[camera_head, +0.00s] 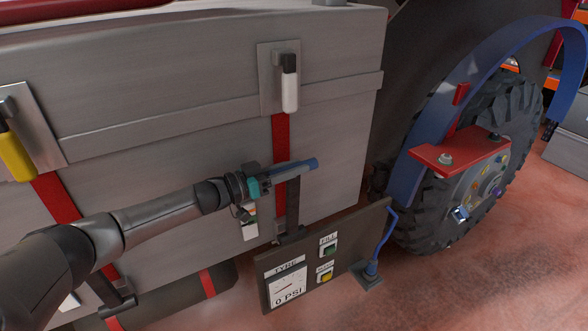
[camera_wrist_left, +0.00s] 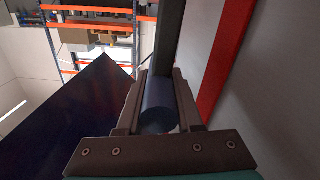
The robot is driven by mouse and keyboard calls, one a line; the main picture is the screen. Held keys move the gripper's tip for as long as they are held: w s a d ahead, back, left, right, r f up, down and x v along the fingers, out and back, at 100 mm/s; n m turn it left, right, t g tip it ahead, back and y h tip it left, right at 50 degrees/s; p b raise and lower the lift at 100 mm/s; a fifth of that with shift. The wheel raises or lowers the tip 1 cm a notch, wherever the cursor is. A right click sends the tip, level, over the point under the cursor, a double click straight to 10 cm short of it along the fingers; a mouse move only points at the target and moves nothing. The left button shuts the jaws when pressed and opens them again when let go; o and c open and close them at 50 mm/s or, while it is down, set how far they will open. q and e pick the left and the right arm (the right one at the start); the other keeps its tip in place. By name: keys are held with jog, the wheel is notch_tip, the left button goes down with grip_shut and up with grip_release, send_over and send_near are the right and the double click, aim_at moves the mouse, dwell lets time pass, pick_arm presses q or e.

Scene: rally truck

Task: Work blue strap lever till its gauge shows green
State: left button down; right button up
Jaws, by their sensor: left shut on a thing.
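The blue strap lever's grip (camera_head: 313,163) sticks out past my left gripper (camera_head: 288,172). Its dark arm (camera_head: 292,205) runs down along a red strap (camera_head: 281,140) on the grey box. My left gripper is shut on the blue grip; in the left wrist view the dark blue cylinder (camera_wrist_left: 159,108) sits between both fingers. A small white plate (camera_head: 250,228) shows just below my wrist, partly hidden; I cannot tell whether it is the strap's gauge, and no green reading is visible. My right gripper is not in view.
A tyre panel (camera_head: 328,252) reading 0 PSI, with green and yellow buttons, stands close below the lever. A white-handled latch (camera_head: 290,92) is above, a yellow-handled one (camera_head: 16,155) at left. A large wheel (camera_head: 480,165) with a blue band stands at right.

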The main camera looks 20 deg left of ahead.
pick_arm(q)
jog(key=shift+a+f, duration=0.1)
jog(key=shift+f, duration=0.25)
jog(key=c, duration=1)
grip_release()
jog(key=o, duration=0.3)
jog(key=shift+o, duration=0.6)
jog(key=shift+r, duration=0.1)
jog(key=shift+s+a+p, duration=0.35)
jog(key=shift+s, duration=0.1)
jog(key=p+v, duration=0.3)
jog(key=v, duration=0.7)
jog(key=shift+s+a+p, duration=0.25)
jog(key=shift+s+p, duration=0.1)
